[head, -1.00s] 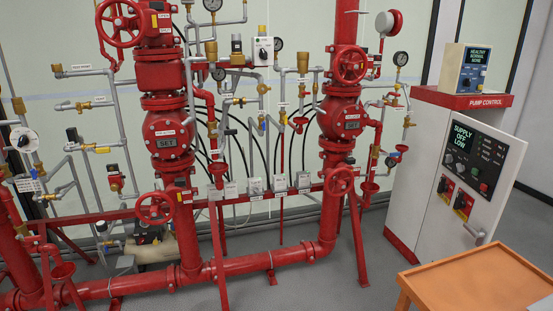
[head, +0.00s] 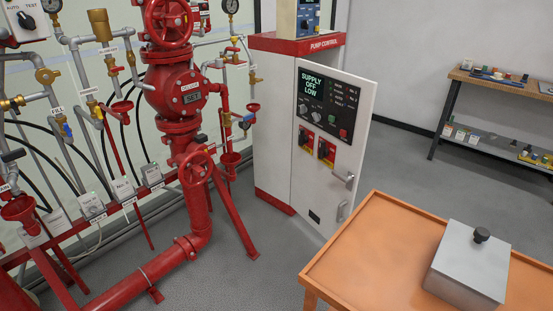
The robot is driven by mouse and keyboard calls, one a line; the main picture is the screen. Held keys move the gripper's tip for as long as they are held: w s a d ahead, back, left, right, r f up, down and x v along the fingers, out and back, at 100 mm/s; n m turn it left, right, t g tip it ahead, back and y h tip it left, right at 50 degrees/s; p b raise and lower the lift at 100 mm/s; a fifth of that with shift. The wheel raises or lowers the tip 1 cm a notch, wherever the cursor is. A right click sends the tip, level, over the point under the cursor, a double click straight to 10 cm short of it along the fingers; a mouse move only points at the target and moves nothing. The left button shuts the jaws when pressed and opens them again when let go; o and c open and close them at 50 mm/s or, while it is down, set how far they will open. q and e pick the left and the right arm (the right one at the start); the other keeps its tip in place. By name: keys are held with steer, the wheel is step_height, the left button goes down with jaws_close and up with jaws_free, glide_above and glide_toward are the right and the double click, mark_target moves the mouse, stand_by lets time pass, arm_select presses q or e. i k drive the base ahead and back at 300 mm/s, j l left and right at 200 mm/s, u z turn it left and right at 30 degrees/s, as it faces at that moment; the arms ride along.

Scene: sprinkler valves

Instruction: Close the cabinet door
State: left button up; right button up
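The pump control cabinet (head: 273,120) is a white box with a red top edge, standing right of the red valve pipework in the head view. Its white door (head: 328,205) carries a black panel with a screen reading "SUPPLY OFF LOW", lights and two red-and-yellow switches. The door stands out at an angle from the cabinet body, so it looks open. The inside of the cabinet is hidden. Neither of my grippers is in view.
An orange table (head: 350,240) stands at the lower right, close in front of the door, with a grey lidded metal box (head: 468,266) on it. A workbench (head: 500,82) with small parts stands against the right wall. Grey floor is clear between them.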

mark_target(326, 202)
steer(key=i+j+z, duration=0.2)
steer(key=i+j+u, duration=0.25)
steer(key=j, duration=0.15)
steer(key=i+j+u, duration=0.25)
steer(key=j, duration=0.15)
steer(key=i+j+z, duration=0.15)
steer(key=i, duration=0.25)
steer(key=i+j+z, duration=0.15)
steer(key=i, duration=0.25)
steer(key=i+z, duration=0.2)
steer(key=z, duration=0.3)
steer(key=i+j+z, duration=0.15)
steer(key=z, duration=0.35)
steer(key=i+j+z, duration=0.2)
steer(key=z, duration=0.25)
